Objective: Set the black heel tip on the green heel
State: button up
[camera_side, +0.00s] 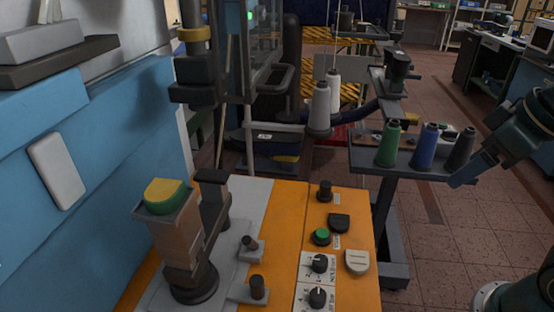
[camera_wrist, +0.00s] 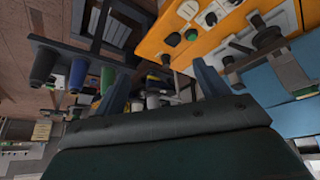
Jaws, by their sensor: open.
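The black heel tip (camera_side: 339,223) lies flat on the orange panel, right of a green button; it also shows in the wrist view (camera_wrist: 174,39). The green heel (camera_side: 158,208) is at the left, on top of the upright tan last (camera_side: 180,243), with a yellow top face (camera_side: 164,189).
A cream heel tip (camera_side: 357,263) lies on the orange panel (camera_side: 345,290) near knobs (camera_side: 318,263) and the green button (camera_side: 321,236). Dark clamp parts (camera_side: 212,190) stand beside the last. Thread cones (camera_side: 389,145) stand on a dark table (camera_side: 365,162) behind.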

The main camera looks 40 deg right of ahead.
jog(key=shift+s+m, duration=0.3)
jog(key=shift+s, duration=0.35)
jog(key=shift+o, duration=0.6)
jog(key=shift+w, duration=0.1)
jog(key=w+d+f+n+y, duration=0.2)
jog(key=w+f+n+y, duration=0.1)
jog(key=f, duration=0.4)
jog(key=w+d+f+n+t+y, duration=0.1)
jog(key=w+d+f+n+y, duration=0.2)
jog(key=w+f, duration=0.3)
jog(key=w+d+f+n+t+y, duration=0.1)
jog(key=w+d+f+n+y, duration=0.2)
jog(key=f, duration=0.6)
jog(key=shift+w+f+n+y, duration=0.25)
jog(key=shift+w+n+y, duration=0.8)
jog(key=shift+y, duration=0.25)
